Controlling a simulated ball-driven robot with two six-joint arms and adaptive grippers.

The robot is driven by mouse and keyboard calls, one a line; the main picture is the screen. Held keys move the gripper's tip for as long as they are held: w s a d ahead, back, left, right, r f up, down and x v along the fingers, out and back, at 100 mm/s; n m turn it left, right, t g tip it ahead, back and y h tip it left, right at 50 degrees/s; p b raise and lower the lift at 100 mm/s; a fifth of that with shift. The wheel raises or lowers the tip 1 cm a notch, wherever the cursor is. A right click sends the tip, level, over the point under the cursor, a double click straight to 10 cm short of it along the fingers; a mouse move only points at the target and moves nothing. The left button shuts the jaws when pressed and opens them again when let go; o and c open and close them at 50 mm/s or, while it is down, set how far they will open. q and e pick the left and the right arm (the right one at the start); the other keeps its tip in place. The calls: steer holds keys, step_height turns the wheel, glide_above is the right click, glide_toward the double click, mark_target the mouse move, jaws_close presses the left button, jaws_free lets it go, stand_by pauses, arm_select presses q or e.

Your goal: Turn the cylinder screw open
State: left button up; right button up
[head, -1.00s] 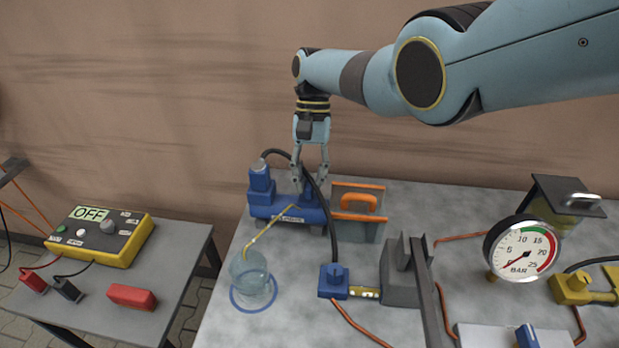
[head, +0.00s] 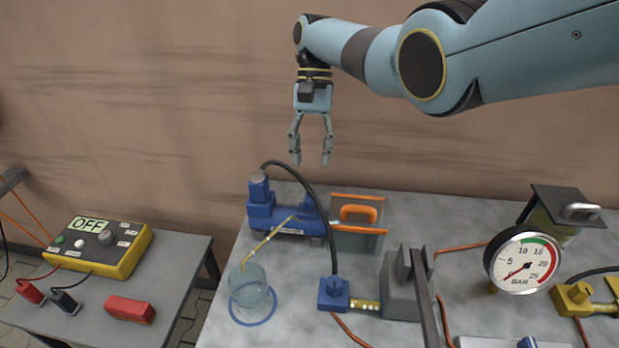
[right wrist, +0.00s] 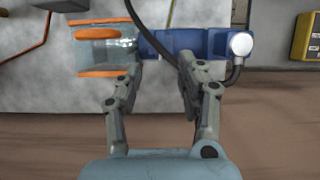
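A blue cylinder unit (head: 292,228) with a pale label, too small to read, stands at the back left of the grey bench; it also shows in the right wrist view (right wrist: 210,40). A yellow tube (head: 268,238) runs from it into a clear jar (head: 248,288). I cannot clearly make out the screw or how far it is turned. My right gripper (head: 312,157) hangs above and behind the unit, pointing down, fingers apart and empty; it also shows in the right wrist view (right wrist: 160,78). My left gripper is not in view.
An orange-handled clear box (head: 357,240) stands right of the unit. A black hose (head: 325,210) arches over to a blue valve block (head: 334,294). A grey stand (head: 402,290) and a gauge (head: 522,262) are further right. A yellow control box (head: 100,245) reading OFF is on the left table.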

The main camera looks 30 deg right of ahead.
steer(key=v, duration=0.4)
steer(key=shift+r, duration=0.1)
stand_by(0.4)
